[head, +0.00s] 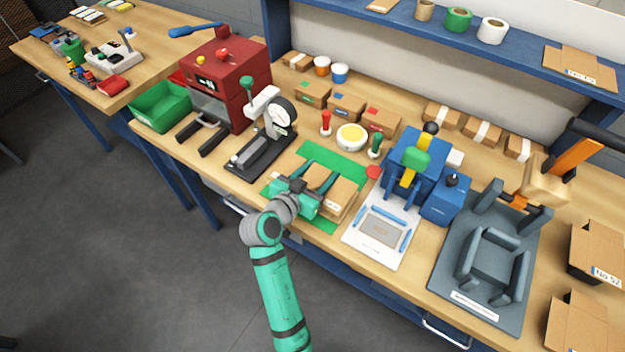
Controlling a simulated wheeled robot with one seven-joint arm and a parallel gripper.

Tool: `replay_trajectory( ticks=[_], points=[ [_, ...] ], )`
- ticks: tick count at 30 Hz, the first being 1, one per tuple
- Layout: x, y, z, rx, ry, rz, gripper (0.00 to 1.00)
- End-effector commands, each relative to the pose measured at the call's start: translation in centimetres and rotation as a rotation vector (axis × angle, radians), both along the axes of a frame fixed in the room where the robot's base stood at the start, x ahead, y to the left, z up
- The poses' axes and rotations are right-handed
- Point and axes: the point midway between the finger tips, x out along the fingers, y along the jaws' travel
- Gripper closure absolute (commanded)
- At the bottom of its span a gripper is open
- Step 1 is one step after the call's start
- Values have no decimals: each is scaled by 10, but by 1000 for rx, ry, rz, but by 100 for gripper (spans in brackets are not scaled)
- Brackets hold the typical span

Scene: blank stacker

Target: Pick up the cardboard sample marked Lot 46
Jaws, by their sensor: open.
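My teal gripper (312,177) is open over the green mat (333,156) at the front of the workbench. A brown cardboard piece (318,178) shows between its two fingers; I cannot tell whether they touch it. Another brown cardboard piece (341,197) lies just right of the gripper on the mat. The gripper body covers part of these pieces. I can read no Lot 46 mark on either one. A cardboard piece with a white label (606,273) at the right edge seems to read No 52. One below it (578,325) shows no readable label.
A black-and-white dial press (262,135) stands left of the mat. A white plate with blue bars (381,230), a blue press (414,160) and a grey fixture (490,262) stand to the right. Small boxes (346,106) line the back. The blue shelf (400,25) overhangs behind.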

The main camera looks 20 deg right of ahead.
Motion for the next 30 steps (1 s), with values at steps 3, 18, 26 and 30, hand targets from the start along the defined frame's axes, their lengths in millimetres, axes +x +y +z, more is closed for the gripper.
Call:
replay_trajectory(
  ticks=[3,18,26,30],
  points=[
    [0,0,0,0,0,0,62],
    [0,0,5,0,-1,0,74],
    [0,0,33,0,-4,0,74],
    [-6,8,51,1,-4,-1,74]
  ],
)
